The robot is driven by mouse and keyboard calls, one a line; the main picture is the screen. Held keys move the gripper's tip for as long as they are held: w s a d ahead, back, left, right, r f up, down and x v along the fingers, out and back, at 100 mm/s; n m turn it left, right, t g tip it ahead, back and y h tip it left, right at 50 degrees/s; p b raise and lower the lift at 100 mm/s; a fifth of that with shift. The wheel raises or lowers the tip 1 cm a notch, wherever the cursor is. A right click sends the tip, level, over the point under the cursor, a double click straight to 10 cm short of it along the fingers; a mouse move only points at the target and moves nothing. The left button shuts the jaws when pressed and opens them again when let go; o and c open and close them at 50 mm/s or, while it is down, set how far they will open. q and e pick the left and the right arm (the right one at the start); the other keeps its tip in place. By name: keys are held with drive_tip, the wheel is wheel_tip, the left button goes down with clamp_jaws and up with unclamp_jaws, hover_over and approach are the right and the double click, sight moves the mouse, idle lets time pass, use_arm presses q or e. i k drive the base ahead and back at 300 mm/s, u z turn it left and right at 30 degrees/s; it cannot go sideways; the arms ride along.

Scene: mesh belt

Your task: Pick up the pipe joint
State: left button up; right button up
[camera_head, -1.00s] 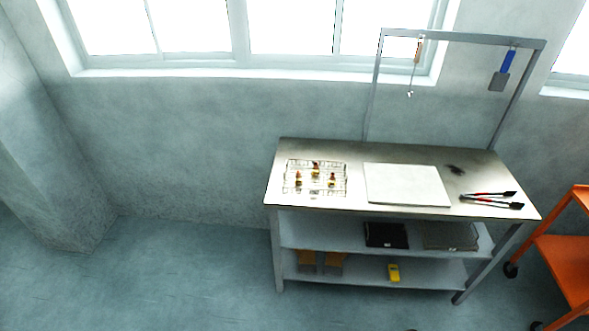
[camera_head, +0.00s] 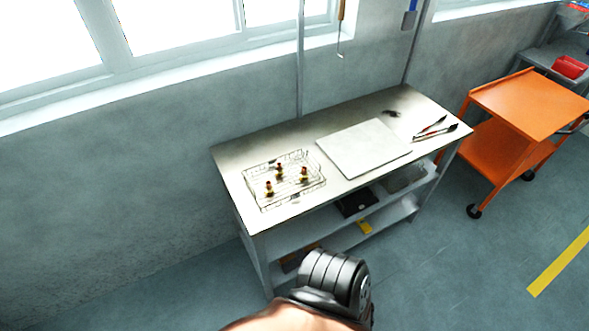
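Three small brass-coloured pieces with reddish tops, which look like pipe joints, stand on a wire mesh rack (camera_head: 262,204) at the left end of the steel workbench (camera_head: 240,153). One pipe joint (camera_head: 269,189) is at the front left, another (camera_head: 279,171) at the back, and a third (camera_head: 304,174) at the right. A dark ribbed part of one of my arms shows at the bottom middle, in front of the bench. No fingertips of either gripper are in view.
A pale flat board (camera_head: 362,148) lies mid-bench, with tongs (camera_head: 436,131) to its right. Lower shelves hold a black tray (camera_head: 355,203) and a yellow item (camera_head: 364,227). An orange cart (camera_head: 530,103) stands to the right. Floor between bench and cart is clear.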

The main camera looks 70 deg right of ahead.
sight(303, 175)
drive_tip(key=z, duration=0.55)
drive_tip(key=i, duration=0.85)
drive_tip(key=z, duration=0.9)
